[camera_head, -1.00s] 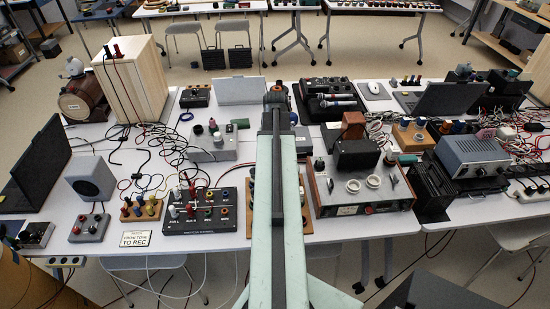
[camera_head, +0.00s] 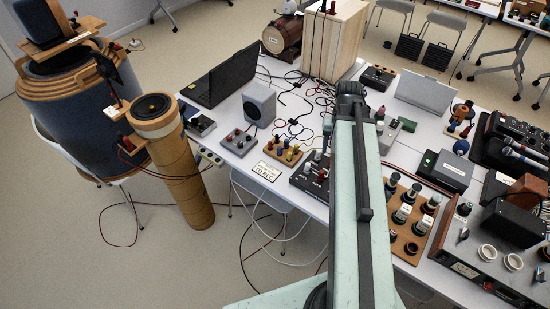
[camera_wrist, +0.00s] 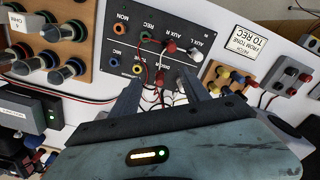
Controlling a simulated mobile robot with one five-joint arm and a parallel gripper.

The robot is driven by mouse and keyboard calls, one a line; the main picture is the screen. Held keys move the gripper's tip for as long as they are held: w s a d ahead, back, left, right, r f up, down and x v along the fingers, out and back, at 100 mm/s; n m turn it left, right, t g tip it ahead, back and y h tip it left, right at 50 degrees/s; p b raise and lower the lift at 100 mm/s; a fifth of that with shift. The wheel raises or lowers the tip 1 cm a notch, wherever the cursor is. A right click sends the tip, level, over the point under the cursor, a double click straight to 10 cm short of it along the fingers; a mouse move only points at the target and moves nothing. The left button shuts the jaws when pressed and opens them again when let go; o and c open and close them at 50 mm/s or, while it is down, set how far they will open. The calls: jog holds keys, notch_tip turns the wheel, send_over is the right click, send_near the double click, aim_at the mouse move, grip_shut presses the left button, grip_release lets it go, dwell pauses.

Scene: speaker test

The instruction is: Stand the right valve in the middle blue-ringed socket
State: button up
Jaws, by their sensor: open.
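My gripper (camera_wrist: 160,88) is open in the wrist view, its two dark fingers apart with nothing held between them. In the head view my arm partly covers this panel (camera_head: 304,186) and hides the fingertips. A wooden board (camera_head: 402,250) with several dark-topped upright pieces stands right of my arm. A board with several dark, silvery pieces (camera_wrist: 52,72) shows at the wrist view's left. I cannot tell which piece is the right valve.
A metal box (camera_head: 470,268) with pale rings on top stands at the right. A small coloured-knob board (camera_head: 284,153), a grey speaker (camera_head: 259,103) and a laptop (camera_head: 221,77) lie left of my arm. Loose cables cross the table. A tan tube (camera_head: 178,165) stands off its left end.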

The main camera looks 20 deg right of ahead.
jog(key=w+a+n, duration=0.2)
jog(key=a+n, duration=0.2)
jog(key=a, duration=2)
jog(key=shift+w+a+n, duration=0.2)
jog(key=shift+w+n, duration=0.1)
jog(key=shift+n, duration=0.1)
